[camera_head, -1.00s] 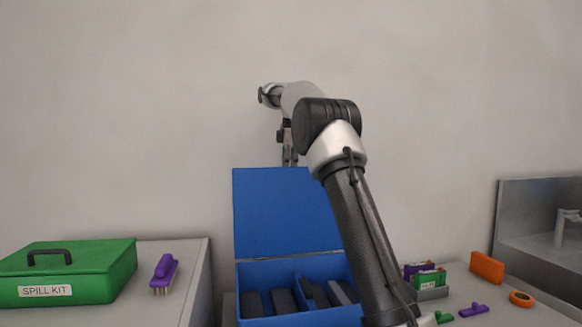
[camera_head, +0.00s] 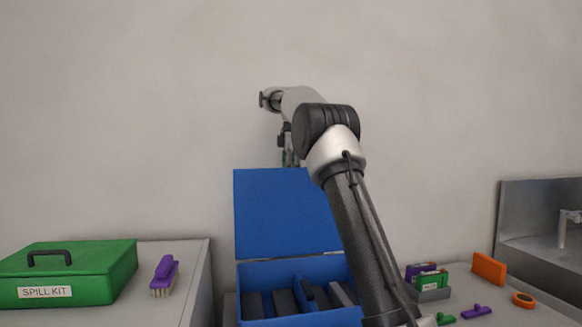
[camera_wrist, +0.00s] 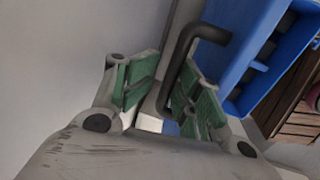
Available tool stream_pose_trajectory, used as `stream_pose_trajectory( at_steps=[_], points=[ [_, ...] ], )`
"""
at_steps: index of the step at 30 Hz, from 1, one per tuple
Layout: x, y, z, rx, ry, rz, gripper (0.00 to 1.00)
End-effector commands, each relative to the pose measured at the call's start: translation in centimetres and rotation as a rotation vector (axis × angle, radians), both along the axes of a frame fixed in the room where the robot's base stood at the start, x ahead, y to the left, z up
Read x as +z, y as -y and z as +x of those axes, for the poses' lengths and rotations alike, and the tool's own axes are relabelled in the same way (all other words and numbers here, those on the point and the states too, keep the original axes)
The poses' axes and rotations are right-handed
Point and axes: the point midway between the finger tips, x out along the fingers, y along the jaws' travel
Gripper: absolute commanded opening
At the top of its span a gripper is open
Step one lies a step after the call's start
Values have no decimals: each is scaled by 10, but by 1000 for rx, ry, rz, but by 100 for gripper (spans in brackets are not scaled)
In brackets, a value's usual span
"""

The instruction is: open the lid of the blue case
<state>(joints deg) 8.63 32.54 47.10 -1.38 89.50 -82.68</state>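The blue case (camera_head: 243,270) stands open in the head view, its lid (camera_head: 285,215) raised about upright at the back. Several dark slabs sit inside it. My gripper (camera_head: 290,158) is at the top edge of the lid, partly hidden behind it. In the wrist view a dark bent handle (camera_wrist: 183,58) passes between the green-padded fingers of my gripper (camera_wrist: 165,90). A gap shows between the handle and the left pad, so the fingers look open around it. Blue case walls (camera_wrist: 240,65) show beyond the right finger.
A green spill kit box (camera_head: 90,275) and a purple brush (camera_head: 164,275) are on the left counter. The wall is close behind my gripper.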

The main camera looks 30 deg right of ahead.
Motion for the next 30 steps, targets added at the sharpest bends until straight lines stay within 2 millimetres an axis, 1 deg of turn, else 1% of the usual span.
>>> stream_pose_trajectory(
  at_steps=[3,6,9,12,17,30],
  points=[
    [21,-1,-3,0,4,0,34],
    [38,-2,-6,0,2,0,34],
    [50,-2,-8,0,1,1,34],
    [58,-3,-10,0,-1,1,34],
    [63,-3,-12,0,-2,1,34],
    [64,-3,-12,-1,-2,2,34]
  ],
)
